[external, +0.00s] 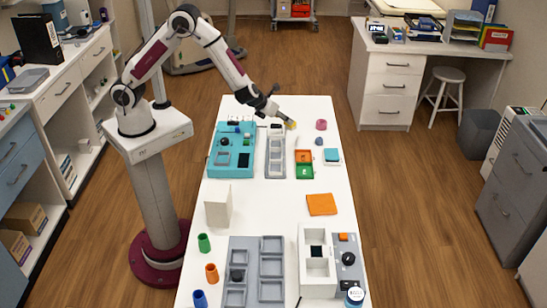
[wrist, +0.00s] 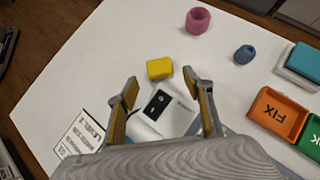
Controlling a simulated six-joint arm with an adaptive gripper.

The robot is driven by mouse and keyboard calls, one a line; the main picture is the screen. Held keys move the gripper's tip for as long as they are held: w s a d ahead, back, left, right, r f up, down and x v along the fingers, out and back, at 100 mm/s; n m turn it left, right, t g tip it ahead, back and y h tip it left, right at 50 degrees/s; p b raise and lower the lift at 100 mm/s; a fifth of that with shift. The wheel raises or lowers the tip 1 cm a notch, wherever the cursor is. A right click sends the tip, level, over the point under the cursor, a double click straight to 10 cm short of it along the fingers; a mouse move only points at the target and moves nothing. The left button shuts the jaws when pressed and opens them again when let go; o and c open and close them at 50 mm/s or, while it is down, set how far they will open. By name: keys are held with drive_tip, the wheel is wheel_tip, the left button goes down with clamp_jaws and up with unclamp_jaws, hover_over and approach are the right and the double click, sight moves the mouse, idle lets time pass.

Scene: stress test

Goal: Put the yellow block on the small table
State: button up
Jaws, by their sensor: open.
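The yellow block (wrist: 160,68) lies on the white work table, just beyond my fingertips in the wrist view. In the external view the yellow block (external: 291,124) shows right at the end of my arm, partly covered. My gripper (wrist: 161,80) is open, with its two fingers apart and nothing between the tips. In the external view my gripper (external: 280,117) is over the far part of the white work table (external: 270,205). I cannot tell for certain which thing is the small table; a low teal-topped piece (external: 332,155) stands to the right.
A pink ring (external: 321,124) and a blue piece (external: 319,141) lie right of the block. Orange and green bins (external: 304,164) stand nearer. A white device with a black panel (wrist: 162,110) sits below my fingers. An orange square (external: 321,204) lies mid-table, with bare surface around it.

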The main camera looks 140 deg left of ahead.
drive_tip(key=shift+v, duration=3.2)
drive_tip(key=shift+r, duration=0.1)
drive_tip(key=shift+d+r, duration=0.15)
drive_tip(key=shift+d, duration=0.05)
drive_tip(key=s+d+r+n+t+h, duration=0.1)
drive_tip(key=s+d+r+n, duration=0.1)
drive_tip(key=d+r+n, duration=0.6)
drive_tip(key=s+d+r+n+t+h, duration=0.1)
drive_tip(key=s+d+r+n, duration=0.1)
drive_tip(key=d+r, duration=0.7)
drive_tip(key=s+d+n+t+h, duration=0.1)
drive_tip(key=s+d+n+h, duration=0.2)
drive_tip(key=d, duration=1)
drive_tip(key=s+d+r+n+t+h, duration=0.1)
drive_tip(key=s+d+n+h, duration=0.3)
drive_tip(key=s+d, duration=0.4)
drive_tip(key=d+n+t, duration=0.1)
drive_tip(key=d, duration=0.5)
drive_tip(key=shift+r+t, duration=0.25)
drive_tip(key=shift+t, duration=0.05)
